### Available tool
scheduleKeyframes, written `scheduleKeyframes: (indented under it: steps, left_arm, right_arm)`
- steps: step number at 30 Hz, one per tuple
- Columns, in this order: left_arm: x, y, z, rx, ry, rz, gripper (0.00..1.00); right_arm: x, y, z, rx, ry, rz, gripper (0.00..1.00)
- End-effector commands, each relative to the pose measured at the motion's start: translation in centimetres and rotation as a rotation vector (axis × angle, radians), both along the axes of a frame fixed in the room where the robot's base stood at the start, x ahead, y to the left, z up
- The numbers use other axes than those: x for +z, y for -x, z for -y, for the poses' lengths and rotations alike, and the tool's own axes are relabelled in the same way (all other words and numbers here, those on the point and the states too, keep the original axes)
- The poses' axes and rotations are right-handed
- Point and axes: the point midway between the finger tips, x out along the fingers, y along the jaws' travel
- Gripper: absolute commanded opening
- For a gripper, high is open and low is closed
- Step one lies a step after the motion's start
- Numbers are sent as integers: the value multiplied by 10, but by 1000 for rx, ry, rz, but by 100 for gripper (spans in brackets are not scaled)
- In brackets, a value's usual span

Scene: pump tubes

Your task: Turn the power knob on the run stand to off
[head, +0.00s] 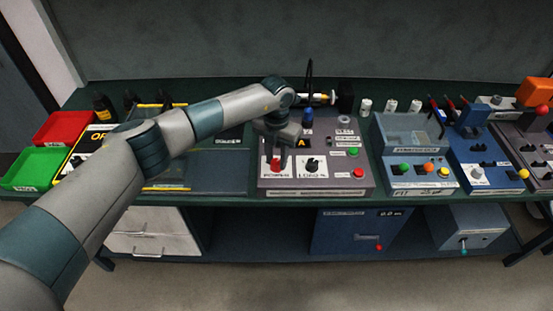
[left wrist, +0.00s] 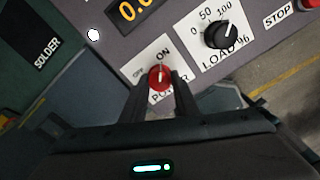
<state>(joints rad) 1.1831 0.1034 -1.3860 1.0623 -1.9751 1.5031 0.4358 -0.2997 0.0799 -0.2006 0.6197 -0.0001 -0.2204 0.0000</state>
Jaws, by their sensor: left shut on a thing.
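The run stand (head: 330,180) is a grey sloped panel on the bench in the head view. Its red power knob (head: 275,166) is at the panel's left front, and it also shows in the left wrist view (left wrist: 160,78). The knob's pale pointer line points towards ON, and the small OFF label lies to its left. My left gripper (left wrist: 160,86) is shut on the power knob, with one dark finger on each side. In the head view this gripper (head: 276,156) reaches down from above the panel. My right gripper is not in view.
A black load dial (left wrist: 218,35) is close to the right of the power knob. A green button (head: 353,152) and a red stop button (head: 359,172) are farther right. A blue-grey station (head: 415,165) stands to the right; red (head: 66,127) and green (head: 38,168) bins stand far left.

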Motion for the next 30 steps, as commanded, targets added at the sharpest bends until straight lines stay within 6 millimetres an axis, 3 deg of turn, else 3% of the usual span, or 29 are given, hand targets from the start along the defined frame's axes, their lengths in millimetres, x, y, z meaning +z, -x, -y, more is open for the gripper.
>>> scheduleKeyframes:
  steps: [30]
  left_arm:
    - [-1,-1,0,885,1,3,5]
  right_arm:
    - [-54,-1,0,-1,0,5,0]
